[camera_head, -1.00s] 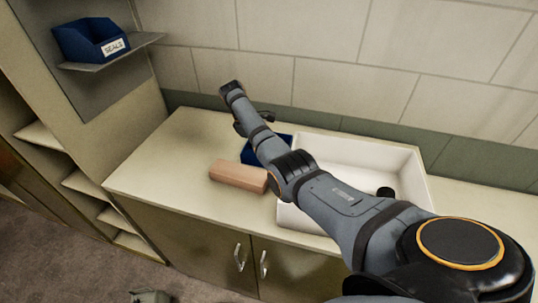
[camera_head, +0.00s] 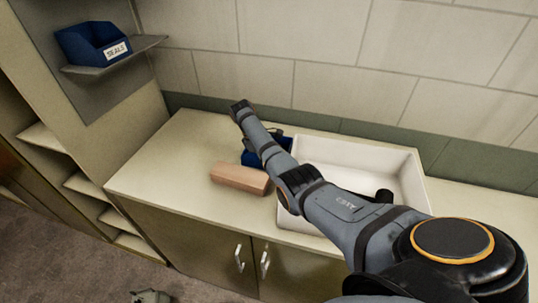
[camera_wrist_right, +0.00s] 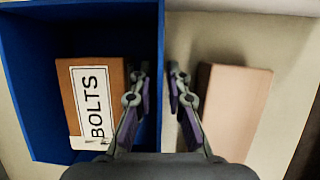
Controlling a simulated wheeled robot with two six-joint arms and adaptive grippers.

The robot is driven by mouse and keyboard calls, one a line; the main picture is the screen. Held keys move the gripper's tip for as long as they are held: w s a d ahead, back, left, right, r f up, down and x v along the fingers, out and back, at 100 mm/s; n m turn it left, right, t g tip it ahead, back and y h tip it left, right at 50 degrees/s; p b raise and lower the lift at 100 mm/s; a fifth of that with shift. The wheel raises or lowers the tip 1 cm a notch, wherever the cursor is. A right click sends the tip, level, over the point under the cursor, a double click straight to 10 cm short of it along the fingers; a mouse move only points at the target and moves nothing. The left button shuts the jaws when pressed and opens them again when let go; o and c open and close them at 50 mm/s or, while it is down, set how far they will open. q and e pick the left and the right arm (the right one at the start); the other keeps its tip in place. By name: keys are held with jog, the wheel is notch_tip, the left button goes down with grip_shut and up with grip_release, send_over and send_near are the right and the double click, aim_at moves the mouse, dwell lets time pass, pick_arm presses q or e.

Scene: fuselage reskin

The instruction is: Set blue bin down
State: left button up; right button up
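The blue bin (camera_head: 251,158) is at the counter's back, left of the sink and partly hidden behind my right arm. In the right wrist view the blue bin (camera_wrist_right: 28,75) fills the left side. A brown block with a white BOLTS label (camera_wrist_right: 92,100) is inside it. My right gripper (camera_wrist_right: 159,72) points down with one finger inside the bin and one outside. Whether the bin's underside touches the counter cannot be seen.
A reddish-brown block (camera_head: 240,178) lies on the counter (camera_head: 165,170) beside the bin, close to my outer finger. The white sink (camera_head: 405,180) is to the right. Another blue bin, labelled SEALS (camera_head: 95,42), stands on a wall shelf. The left counter is clear.

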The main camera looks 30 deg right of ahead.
jog(key=shift+f, duration=0.15)
grip_shut()
jog(key=shift+w, duration=0.1)
dwell(0.4)
